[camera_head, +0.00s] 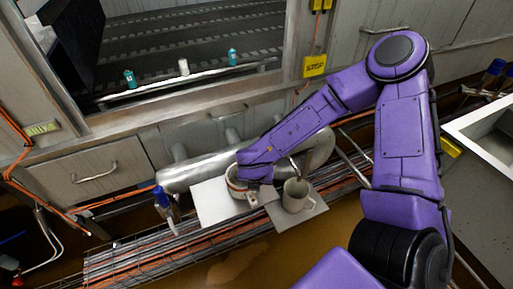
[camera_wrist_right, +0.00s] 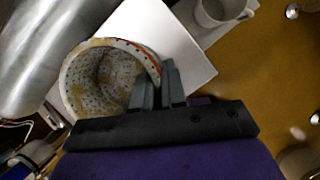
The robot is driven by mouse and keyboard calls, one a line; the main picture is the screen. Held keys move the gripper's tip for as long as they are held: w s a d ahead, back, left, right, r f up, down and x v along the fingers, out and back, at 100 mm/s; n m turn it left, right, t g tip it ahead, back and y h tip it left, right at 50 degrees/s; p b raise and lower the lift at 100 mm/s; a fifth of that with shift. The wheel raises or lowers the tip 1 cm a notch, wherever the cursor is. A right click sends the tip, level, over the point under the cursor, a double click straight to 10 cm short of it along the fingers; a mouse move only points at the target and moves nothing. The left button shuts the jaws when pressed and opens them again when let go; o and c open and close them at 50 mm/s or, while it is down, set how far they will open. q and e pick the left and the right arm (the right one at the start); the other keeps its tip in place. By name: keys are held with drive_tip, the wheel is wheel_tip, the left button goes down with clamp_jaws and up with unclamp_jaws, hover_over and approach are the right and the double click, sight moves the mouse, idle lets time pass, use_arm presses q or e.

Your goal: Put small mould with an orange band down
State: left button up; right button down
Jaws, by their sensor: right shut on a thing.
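The small mould (camera_wrist_right: 103,78) is a pale, perforated cup with brownish stains and an orange-red band near its rim. It shows in the right wrist view with its open mouth towards the camera. My right gripper (camera_wrist_right: 158,80) is shut on the mould's wall at the rim. In the head view the mould (camera_head: 233,183) is partly hidden by my right gripper (camera_head: 250,190). It is over the right part of a white board (camera_head: 210,207); I cannot tell whether it touches. The board also shows in the right wrist view (camera_wrist_right: 190,62). My left gripper is not in view.
A light mug (camera_head: 296,196) stands on a grey board (camera_head: 312,212) just right of the white board. A silver pipe (camera_head: 190,174) runs behind. A blue-capped bottle (camera_head: 164,203) is at the left. The white board's left part is clear.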

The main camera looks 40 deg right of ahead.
drive_tip(key=shift+w+f, duration=0.1)
drive_tip(key=shift+f, duration=0.45)
drive_tip(key=shift+f, duration=0.2)
drive_tip(key=c, duration=1.2)
unclamp_jaws()
drive_tip(key=shift+r, duration=0.1)
